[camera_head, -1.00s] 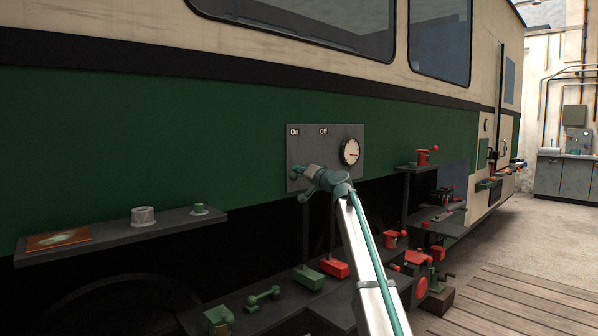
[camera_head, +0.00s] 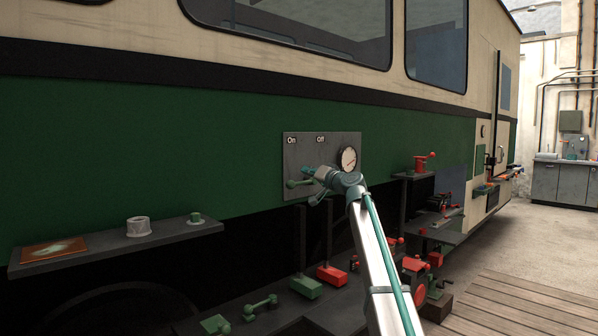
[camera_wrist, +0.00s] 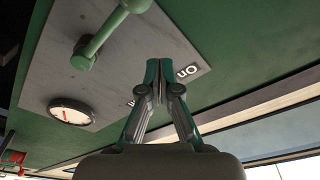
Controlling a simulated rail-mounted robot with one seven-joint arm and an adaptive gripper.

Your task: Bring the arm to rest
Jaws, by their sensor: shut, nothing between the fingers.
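My gripper (camera_head: 308,171) is shut and empty in front of the grey control panel (camera_head: 292,160) on the tram's green side. In the wrist view the closed fingertips (camera_wrist: 158,64) point at the panel (camera_wrist: 60,75), near its "On" label. A green lever handle (camera_head: 296,184) on the panel shows just below and left of the gripper. It also shows in the wrist view (camera_wrist: 105,35), apart from the fingers. My wrist and forearm cover the panel's lower right part.
A round gauge (camera_head: 347,159) is on the panel's right. A shelf (camera_head: 110,247) with a white ring sticks out at left. Red valves (camera_head: 425,162) and green fittings (camera_head: 306,287) stand on lower shelves. Wooden decking (camera_head: 500,305) at lower right is clear.

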